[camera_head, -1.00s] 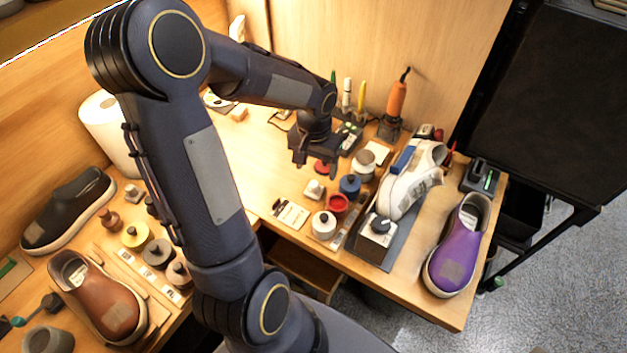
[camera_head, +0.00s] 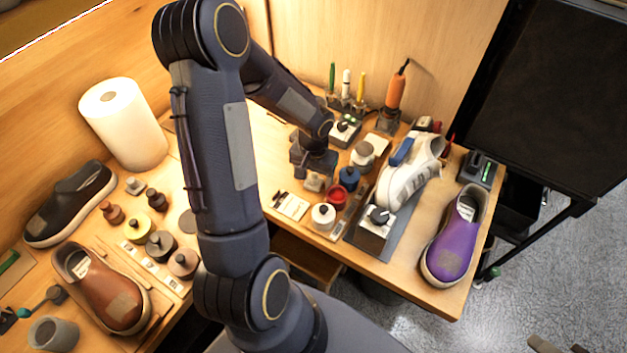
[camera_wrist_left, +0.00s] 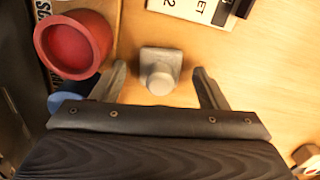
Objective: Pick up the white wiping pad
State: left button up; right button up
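The white wiping pad (camera_wrist_left: 159,72) appears to be the small pale square block with a round knob in the left wrist view. It sits on the table, and in the head view it shows partly (camera_head: 313,184) below my left gripper (camera_head: 311,176). My left gripper also shows in the left wrist view (camera_wrist_left: 160,82), open, with one finger on each side of the pad. Gaps show between the pad and both fingers. Two small tips at the bottom right edge of the head view may be my right gripper (camera_head: 558,346); its state is unclear.
A red cup (camera_wrist_left: 76,45) is close to the left finger in the wrist view. A label card (camera_head: 290,206) and a white jar (camera_head: 323,217) are near the gripper. A white sneaker (camera_head: 405,178) and a purple shoe (camera_head: 453,235) stand to the right.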

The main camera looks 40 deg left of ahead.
aim_at(314, 174)
pick_arm(q)
jog(key=c, duration=1)
jog(key=shift+r, duration=0.15)
jog(key=shift+c, duration=0.2)
jog(key=shift+r, duration=0.3)
notch_tip(314, 174, up, 2)
jog(key=shift+w+r, duration=0.1)
jog(key=shift+r, duration=0.05)
jog(key=s+d+r+b, duration=0.2)
jog(key=s+d+r, duration=0.4)
jog(key=d+r, duration=0.4)
jog(key=shift+s+d, duration=0.4)
jog(key=shift+d, duration=0.8)
